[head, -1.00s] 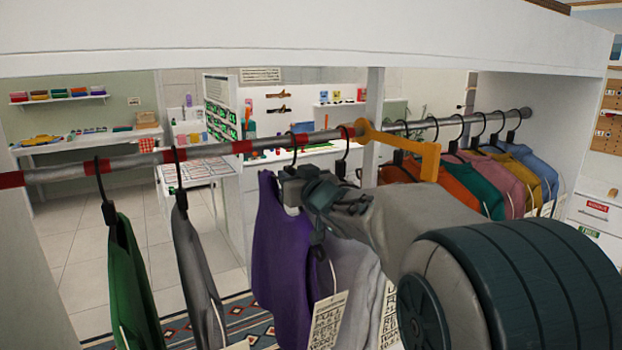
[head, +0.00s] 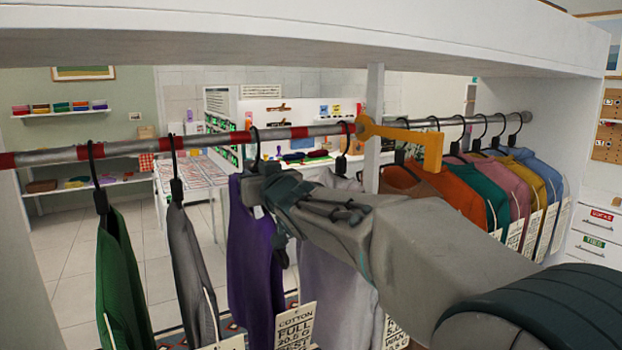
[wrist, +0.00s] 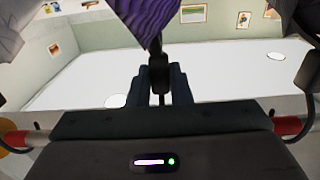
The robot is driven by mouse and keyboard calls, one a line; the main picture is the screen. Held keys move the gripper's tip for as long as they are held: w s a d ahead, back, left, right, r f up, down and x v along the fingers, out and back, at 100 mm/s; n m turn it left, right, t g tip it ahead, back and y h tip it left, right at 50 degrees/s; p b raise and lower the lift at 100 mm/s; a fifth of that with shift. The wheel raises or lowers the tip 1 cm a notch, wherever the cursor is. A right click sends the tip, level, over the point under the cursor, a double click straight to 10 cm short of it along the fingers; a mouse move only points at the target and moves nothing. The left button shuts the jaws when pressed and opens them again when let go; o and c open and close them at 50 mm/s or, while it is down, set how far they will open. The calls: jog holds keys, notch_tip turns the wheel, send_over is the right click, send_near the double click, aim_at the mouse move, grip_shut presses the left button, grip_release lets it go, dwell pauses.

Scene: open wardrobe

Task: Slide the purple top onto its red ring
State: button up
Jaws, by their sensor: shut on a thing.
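The purple top (head: 252,262) hangs from the rod (head: 210,142) by a black hanger, whose hook crosses the rod just right of one red ring (head: 240,138) and left of another red ring (head: 300,132). My gripper (head: 262,186) is shut on the hanger's neck below the rod. In the wrist view, my gripper (wrist: 160,86) holds the black neck between its fingers, with the purple top (wrist: 150,14) at the upper edge. The hook's contact with the rod is hidden there.
A grey top (head: 190,265) and a green top (head: 122,270) hang to the left. A pale top (head: 335,285) hangs close on the right, partly behind my arm. An orange bracket (head: 405,140) and a white divider (head: 374,100) stand before several coloured tops.

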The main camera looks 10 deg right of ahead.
jog(key=shift+s+a+f+b, duration=0.1)
jog(key=shift+s+a+b, duration=0.15)
jog(key=shift+a+b, duration=0.65)
jog(key=shift+s+a+f+b, duration=0.1)
jog(key=shift+s+a+b, duration=0.15)
jog(key=shift+a+b, duration=0.6)
jog(key=o, duration=0.9)
jog(key=shift+d+r, duration=0.2)
jog(key=shift+d, duration=0.1)
jog(key=shift+f, duration=0.1)
jog(key=b+v, duration=0.1)
jog(key=v, duration=1.2)
jog(key=shift+s+d, duration=0.15)
jog(key=shift+s, duration=0.2)
